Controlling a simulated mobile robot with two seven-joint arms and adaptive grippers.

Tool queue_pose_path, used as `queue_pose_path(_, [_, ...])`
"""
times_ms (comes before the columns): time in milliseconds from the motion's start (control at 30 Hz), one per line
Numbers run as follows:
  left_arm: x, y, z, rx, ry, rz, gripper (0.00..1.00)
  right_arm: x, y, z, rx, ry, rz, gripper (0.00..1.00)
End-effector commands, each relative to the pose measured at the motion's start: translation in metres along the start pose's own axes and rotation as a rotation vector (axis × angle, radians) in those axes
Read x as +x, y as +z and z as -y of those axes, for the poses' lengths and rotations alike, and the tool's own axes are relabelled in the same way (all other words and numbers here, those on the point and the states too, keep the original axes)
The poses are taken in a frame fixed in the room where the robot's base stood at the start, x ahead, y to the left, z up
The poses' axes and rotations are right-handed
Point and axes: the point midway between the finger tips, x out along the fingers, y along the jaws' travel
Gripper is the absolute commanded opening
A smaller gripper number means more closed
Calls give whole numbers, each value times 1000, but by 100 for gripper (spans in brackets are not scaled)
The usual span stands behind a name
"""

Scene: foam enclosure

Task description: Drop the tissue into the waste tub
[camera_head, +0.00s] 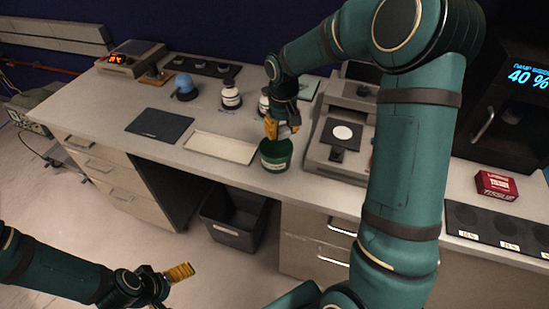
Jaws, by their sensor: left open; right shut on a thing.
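My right gripper (284,130), with yellow fingers, is above the green tub (275,164) near the front edge of the bench. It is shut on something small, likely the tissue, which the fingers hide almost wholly. The green tub stands upright with a pale label and an open, dark top; its label is too small to read, so I take it as the waste tub. My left gripper (180,273) is open and empty, low at the front left, away from the bench.
A cream tray (220,147) and a dark mat (159,124) lie left of the tub. A device with a round white plate (343,133) stands close to its right. A white bottle (231,96) is behind. A red box (496,186) is far right. A dark bin (233,235) stands on the floor.

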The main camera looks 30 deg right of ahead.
Motion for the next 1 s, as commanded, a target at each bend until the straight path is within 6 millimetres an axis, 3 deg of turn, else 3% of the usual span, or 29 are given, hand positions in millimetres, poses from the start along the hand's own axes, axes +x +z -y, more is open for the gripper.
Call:
queue_pose_path(233, [22, 10, 8, 6, 2, 20, 100, 31, 0, 0, 0, 0, 0, 5])
queue_pose_path(600, [24, 12, 9, 8, 2, 25, 100, 37, 0, 0, 0, 0, -1, 5])
queue_pose_path(633, [24, 12, 9, 7, 2, 25, 100, 37, 0, 0, 0, 0, -1, 50])
queue_pose_path(700, [24, 12, 9, 7, 2, 25, 100, 37, 0, 0, 0, 0, -1, 74])
queue_pose_path(1000, [24, 12, 9, 7, 2, 24, 100, 36, 0, 0, 0, 0, -1, 76])
